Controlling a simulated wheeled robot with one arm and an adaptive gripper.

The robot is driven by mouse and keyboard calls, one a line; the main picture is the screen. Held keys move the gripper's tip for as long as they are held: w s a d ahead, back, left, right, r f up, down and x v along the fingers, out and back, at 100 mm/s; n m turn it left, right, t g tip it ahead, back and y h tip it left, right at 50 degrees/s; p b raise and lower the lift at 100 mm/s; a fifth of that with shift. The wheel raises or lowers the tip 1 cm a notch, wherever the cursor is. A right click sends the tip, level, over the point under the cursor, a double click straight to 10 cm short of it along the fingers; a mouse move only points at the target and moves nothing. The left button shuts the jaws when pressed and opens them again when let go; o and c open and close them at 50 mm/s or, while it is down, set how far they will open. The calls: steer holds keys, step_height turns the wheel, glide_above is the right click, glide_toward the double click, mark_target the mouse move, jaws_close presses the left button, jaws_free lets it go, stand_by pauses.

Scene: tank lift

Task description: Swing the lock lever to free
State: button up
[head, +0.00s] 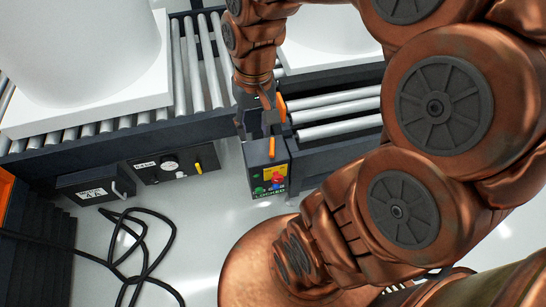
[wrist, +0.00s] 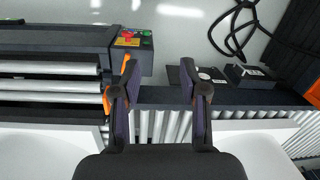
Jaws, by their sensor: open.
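A dark control box (head: 266,160) hangs at the end of the right-hand roller section. Its face has a red knob, green and blue buttons and a yellow plate, and the lettering along its lower edge appears to read LOCKED. An orange bar (head: 281,104) stands beside my gripper (head: 262,118), and a smaller orange piece (head: 272,147) is on top of the box. Which one is the lock lever I cannot tell for sure. In the wrist view my gripper (wrist: 160,72) is open and empty, with the orange bar (wrist: 106,100) left of the left finger, apparently outside the jaws.
White tanks on white bases (head: 100,102) stand on the roller conveyors (head: 197,62). A dark panel with a gauge and yellow handle (head: 197,167) is left of the box. A black cable (head: 125,250) lies looped on the pale floor.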

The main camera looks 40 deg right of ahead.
steer(key=w+d+f+m+b, duration=0.1)
steer(key=w+d+f+b, duration=0.1)
steer(key=f+b, duration=0.25)
steer(key=w+d+f+m+t+b, duration=0.1)
steer(key=w+d+f+b, duration=0.15)
steer(key=f, duration=0.25)
steer(key=w+d+f+m+b, duration=0.1)
steer(key=w+d+f+b, duration=0.15)
steer(key=f+b, duration=0.2)
steer(key=m+t+b, duration=0.1)
steer(key=m+b, duration=0.1)
steer(key=b, duration=0.4)
glide_toward(273, 148)
steer(key=shift+y, duration=0.3)
steer(key=shift+w+a+f+b, duration=0.2)
steer(key=shift+f+b, duration=0.2)
steer(key=shift+f, duration=1.05)
steer(key=shift+w+a+f+b, duration=0.15)
steer(key=shift+f+b, duration=0.25)
steer(key=shift+f, duration=1)
steer(key=shift+w+a+f+b, duration=0.15)
steer(key=shift+f+b, duration=0.25)
steer(key=shift+f, duration=1.05)
steer(key=shift+d, duration=0.1)
jaws_close()
